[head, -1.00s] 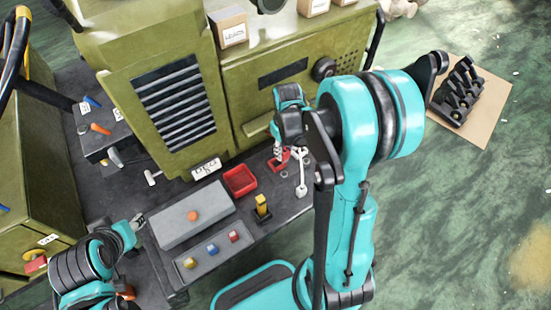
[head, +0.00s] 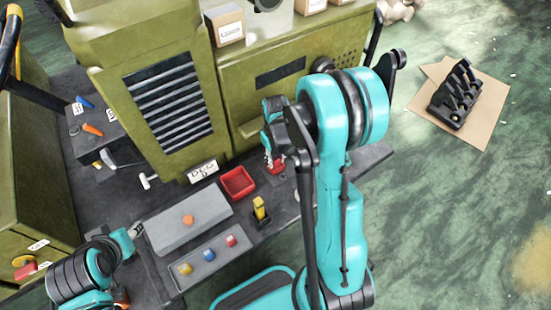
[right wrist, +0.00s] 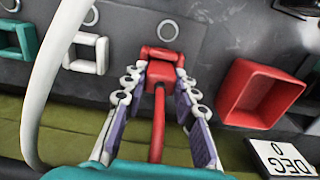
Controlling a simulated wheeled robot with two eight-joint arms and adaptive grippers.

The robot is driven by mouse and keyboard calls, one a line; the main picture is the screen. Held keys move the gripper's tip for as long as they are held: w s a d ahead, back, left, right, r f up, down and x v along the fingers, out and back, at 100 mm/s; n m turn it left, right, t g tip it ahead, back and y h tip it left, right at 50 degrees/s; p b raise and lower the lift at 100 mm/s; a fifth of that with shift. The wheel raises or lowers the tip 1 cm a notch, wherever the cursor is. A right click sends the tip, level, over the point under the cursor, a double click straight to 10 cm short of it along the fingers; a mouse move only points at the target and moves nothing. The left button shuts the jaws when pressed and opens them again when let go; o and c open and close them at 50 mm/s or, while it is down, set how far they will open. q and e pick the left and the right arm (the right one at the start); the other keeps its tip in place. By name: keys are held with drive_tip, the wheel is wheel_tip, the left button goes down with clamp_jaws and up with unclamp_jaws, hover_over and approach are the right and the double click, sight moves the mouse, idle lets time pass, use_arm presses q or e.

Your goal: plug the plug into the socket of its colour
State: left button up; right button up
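My right gripper (right wrist: 162,80) has its fingers on both sides of a red plug (right wrist: 168,76), whose red cable runs back towards my palm. The plug is at a red socket (right wrist: 162,52); I cannot tell how deep it sits. In the right wrist view a white socket (right wrist: 88,52) and a teal socket (right wrist: 14,40) stand in the same row to its left. In the head view the right gripper (head: 272,152) is over the red socket, partly hidden by my arm. My left gripper (head: 138,230) is at lower left, away from the sockets; its fingers are too small to judge.
A red tray (head: 238,183) lies just left of the right gripper and a yellow upright piece (head: 260,208) nearer me. A grey block with coloured buttons (head: 210,254) is in front. The olive machine (head: 165,95) rises behind. A white curved strand (right wrist: 52,85) crosses the right wrist view.

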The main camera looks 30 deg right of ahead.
sight(275, 158)
drive_tip(key=shift+o, duration=1.4)
drive_tip(key=shift+r, duration=0.2)
wheel_tip(275, 158, up, 11)
drive_tip(key=p, duration=0.4)
drive_tip(key=s+a+r+m+t, duration=0.1)
drive_tip(key=s+a+r+t, duration=0.6)
drive_tip(key=s+a+r, duration=0.3)
drive_tip(key=shift+s+a+r, duration=0.3)
drive_tip(key=shift+s+r, duration=0.1)
drive_tip(key=shift+s, duration=0.15)
